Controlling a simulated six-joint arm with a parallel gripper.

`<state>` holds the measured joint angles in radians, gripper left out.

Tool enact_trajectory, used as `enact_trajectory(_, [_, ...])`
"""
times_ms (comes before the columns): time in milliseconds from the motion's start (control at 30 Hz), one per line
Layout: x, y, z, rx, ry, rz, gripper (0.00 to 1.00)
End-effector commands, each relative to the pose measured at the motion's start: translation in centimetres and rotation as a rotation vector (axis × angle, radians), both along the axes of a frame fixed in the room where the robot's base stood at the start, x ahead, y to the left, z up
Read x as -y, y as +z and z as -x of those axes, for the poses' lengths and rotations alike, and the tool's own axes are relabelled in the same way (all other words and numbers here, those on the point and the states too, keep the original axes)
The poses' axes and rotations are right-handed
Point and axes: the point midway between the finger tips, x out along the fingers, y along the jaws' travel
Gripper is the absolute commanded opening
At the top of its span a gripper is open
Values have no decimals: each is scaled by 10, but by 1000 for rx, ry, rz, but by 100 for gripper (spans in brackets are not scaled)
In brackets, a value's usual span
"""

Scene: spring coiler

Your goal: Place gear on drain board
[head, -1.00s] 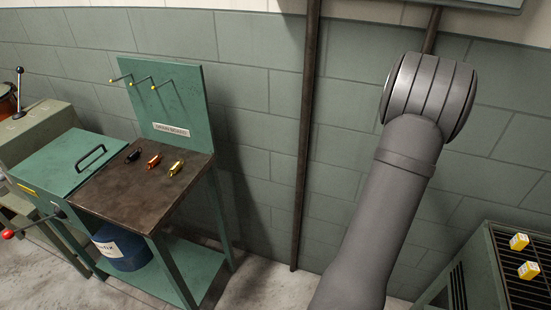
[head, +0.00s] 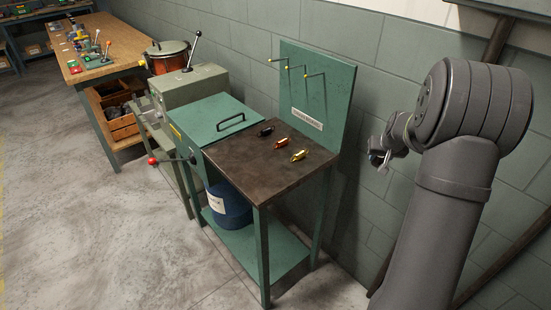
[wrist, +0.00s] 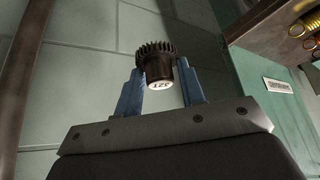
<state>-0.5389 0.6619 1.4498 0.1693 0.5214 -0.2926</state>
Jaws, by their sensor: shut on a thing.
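A dark gear (wrist: 158,62) with a toothed rim and a pale marked face shows in the wrist view. My gripper (wrist: 160,88) is shut on it, with blue fingers on both sides of its hub. In the head view my gripper (head: 381,157) is to the right of the drain board and clear of it; the gear is too small to make out there. The drain board (head: 332,85) is an upright green panel with three yellow-tipped pegs and a white label. It also shows at the right of the wrist view (wrist: 262,68).
Black, copper and gold coils (head: 300,156) lie on the dark table top (head: 255,170) before the board. A green box with a handle (head: 213,122) and a red-knobbed lever adjoin it. A blue bucket (head: 228,205) stands below. Open floor lies at left.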

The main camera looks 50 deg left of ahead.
Motion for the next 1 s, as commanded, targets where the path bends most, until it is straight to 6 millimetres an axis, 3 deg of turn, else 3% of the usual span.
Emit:
enact_trajectory(33, [-27,5,14,4,46,-2,7])
enact_trajectory(100, [-58,11,34,2,98,-1,7])
enact_trajectory(400, [-171,35,129,2,308,-1,7])
enact_trajectory(600, [-211,45,175,2,393,-1,7])
enact_trajectory(733, [-222,46,189,1,415,-1,7])
enact_trajectory(1000, [-264,18,219,0,424,0,7])
